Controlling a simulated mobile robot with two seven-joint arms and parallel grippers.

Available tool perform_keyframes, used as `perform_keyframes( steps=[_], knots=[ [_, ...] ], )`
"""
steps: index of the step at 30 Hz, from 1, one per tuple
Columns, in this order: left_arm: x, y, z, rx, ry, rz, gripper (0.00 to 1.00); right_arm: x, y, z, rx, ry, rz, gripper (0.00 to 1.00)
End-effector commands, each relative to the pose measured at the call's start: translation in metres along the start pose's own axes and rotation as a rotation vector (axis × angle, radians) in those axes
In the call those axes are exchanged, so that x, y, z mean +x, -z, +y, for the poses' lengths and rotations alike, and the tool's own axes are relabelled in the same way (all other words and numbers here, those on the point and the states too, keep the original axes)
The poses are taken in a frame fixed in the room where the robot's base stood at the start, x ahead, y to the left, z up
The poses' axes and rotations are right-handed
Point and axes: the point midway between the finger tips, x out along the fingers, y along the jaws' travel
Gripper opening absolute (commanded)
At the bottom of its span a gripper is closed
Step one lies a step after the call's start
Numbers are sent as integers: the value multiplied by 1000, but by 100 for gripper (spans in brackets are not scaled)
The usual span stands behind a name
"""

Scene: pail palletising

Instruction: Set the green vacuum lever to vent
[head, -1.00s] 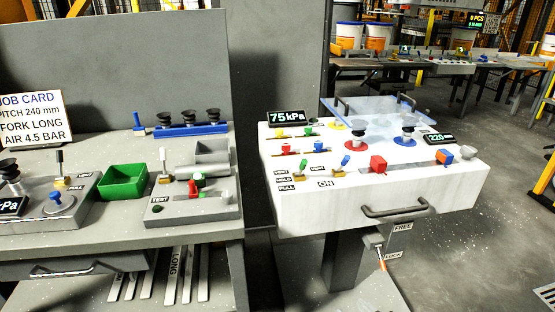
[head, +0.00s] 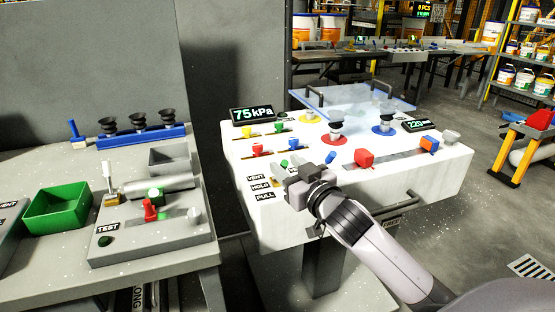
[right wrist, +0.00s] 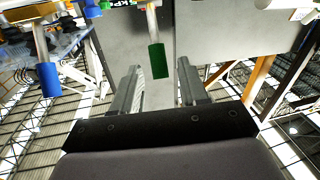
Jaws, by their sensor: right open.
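The green vacuum lever (head: 284,163) stands on the white console, beside the VENT, HOLD and PULL labels (head: 262,184). In the head view only its green tip shows above my right gripper (head: 299,174), which hides its base, so I cannot tell its setting. In the right wrist view the green handle (right wrist: 157,61) on its pale rod lies between the two spread fingers, with a gap on each side. My right gripper is open and not clamped on it. My left gripper is not in view.
A blue lever (head: 330,159) stands just right of my gripper. A red block (head: 364,157) and an orange-blue block (head: 429,145) sit on a slot. A black suction cup (head: 336,130) stands behind. The grey bench (head: 60,165) is at left.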

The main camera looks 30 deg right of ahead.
Motion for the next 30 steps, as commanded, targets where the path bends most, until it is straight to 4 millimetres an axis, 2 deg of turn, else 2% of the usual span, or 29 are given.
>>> perform_keyframes(
  steps=[3, 9, 20, 21, 23, 24, 25, 30],
  knots=[
    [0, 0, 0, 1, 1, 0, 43, 16, 1, 0, -1, 0, 2, 43],
    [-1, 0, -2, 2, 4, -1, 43, 33, 0, 0, -1, 0, 0, 43],
    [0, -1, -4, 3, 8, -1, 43, 37, -1, -1, -1, 1, -1, 43],
    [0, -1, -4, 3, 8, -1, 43, 37, -1, -1, -1, 1, -1, 40],
    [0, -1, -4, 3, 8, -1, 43, 37, -1, -1, -1, 1, -1, 21],
    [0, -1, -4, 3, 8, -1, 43, 37, -1, -1, -1, 1, -1, 8],
    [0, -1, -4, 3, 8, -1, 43, 37, -1, -1, -1, 1, -1, 0],
    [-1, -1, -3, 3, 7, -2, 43, 37, 0, -1, -1, 2, -2, 0]
  ],
)
